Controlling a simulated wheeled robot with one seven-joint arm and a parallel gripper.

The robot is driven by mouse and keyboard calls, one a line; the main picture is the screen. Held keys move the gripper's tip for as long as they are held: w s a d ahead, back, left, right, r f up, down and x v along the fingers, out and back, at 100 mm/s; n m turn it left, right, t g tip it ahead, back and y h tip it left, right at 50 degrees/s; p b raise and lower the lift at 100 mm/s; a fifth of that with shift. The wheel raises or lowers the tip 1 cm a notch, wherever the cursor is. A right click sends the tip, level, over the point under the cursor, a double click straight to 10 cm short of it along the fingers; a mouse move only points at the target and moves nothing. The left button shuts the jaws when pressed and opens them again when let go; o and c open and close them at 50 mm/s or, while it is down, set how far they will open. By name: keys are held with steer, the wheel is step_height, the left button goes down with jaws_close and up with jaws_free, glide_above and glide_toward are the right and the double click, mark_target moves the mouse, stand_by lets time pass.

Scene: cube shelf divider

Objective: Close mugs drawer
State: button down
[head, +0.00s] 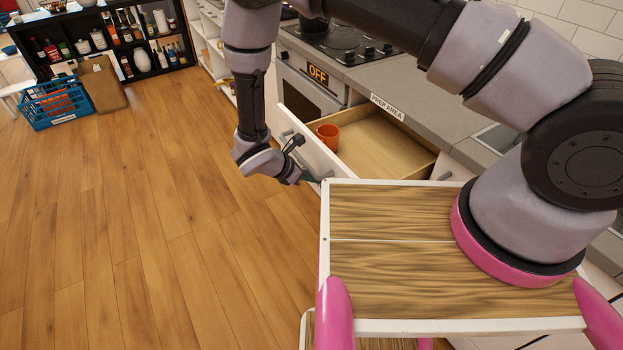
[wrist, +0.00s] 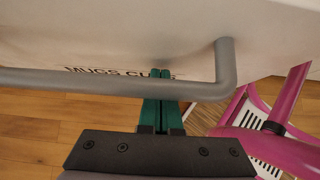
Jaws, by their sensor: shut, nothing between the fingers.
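The mugs drawer (head: 385,145) stands open below the counter, with a white front and a wooden inside. An orange mug (head: 328,136) stands in it near the front. My gripper (head: 313,180) is at the outer face of the drawer front, near its right end. In the wrist view the green fingers (wrist: 162,100) are together and empty, pointing at the drawer front (wrist: 130,30). The grey bar handle (wrist: 120,84) crosses in front of the fingers, and partly hidden lettering shows behind it. I cannot tell whether the fingertips touch the front.
The wooden floor (head: 150,220) in front is clear. A blue crate (head: 55,103) and a dark shelf (head: 150,70) with bottles stand far left.

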steer(key=w+d, duration=0.5)
steer(key=d, duration=0.3)
steer(key=w+d, duration=0.6)
steer(key=d, duration=0.2)
steer(key=w+d, duration=0.5)
steer(key=d, duration=0.3)
steer(key=shift+w+d, duration=0.15)
